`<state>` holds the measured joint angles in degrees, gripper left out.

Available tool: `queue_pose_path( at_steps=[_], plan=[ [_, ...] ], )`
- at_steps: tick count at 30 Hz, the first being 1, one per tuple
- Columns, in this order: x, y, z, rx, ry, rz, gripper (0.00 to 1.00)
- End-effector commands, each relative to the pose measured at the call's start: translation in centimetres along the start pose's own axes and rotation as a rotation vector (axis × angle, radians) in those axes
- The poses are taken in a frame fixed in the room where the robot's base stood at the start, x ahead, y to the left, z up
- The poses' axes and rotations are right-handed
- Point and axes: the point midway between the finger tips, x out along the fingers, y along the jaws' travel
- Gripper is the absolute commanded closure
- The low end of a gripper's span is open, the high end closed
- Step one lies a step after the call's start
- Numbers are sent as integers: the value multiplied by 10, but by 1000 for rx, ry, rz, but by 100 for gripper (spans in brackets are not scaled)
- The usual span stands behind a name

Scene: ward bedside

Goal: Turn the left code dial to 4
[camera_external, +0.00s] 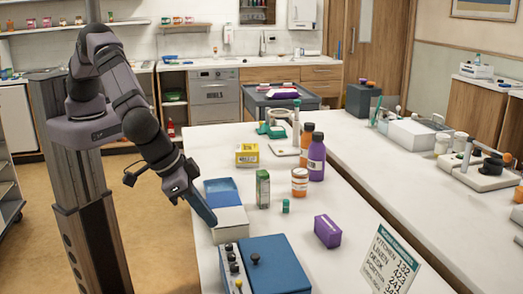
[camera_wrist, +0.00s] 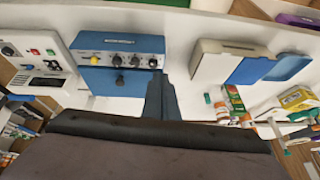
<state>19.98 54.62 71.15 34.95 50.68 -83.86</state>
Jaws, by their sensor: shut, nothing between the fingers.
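The blue box (camera_external: 275,262) stands at the near end of the white counter, with a light control panel (camera_external: 236,268) on its side and a dark knob on top. In the wrist view its panel (camera_wrist: 118,41) carries a yellow knob (camera_wrist: 94,60) at the left and dark dials (camera_wrist: 135,60) to the right. The digits are too small to read, and I cannot tell which knob is the left code dial. My gripper (camera_external: 212,222) is shut and empty, pointing down beside the white box; in the wrist view its fingers (camera_wrist: 160,78) are right of the blue box, apart from the dials.
A green carton (camera_external: 262,188), bottles (camera_external: 317,158), a purple box (camera_external: 327,231) and a code sign (camera_external: 390,262) stand farther right. Another control unit (camera_wrist: 38,62) is left of the blue box.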

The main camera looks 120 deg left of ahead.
Motion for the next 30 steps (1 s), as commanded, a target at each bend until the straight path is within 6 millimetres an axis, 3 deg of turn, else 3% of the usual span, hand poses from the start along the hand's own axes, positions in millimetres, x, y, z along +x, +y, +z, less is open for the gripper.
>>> queue_pose_path(
  at_steps=[4, 16, 30],
  plan=[
    [-2, 14, -7, -50, 21, 56, 100],
    [5, 15, -3, -65, 20, 56, 100],
    [48, 19, 19, -66, 20, 57, 100]
  ],
)
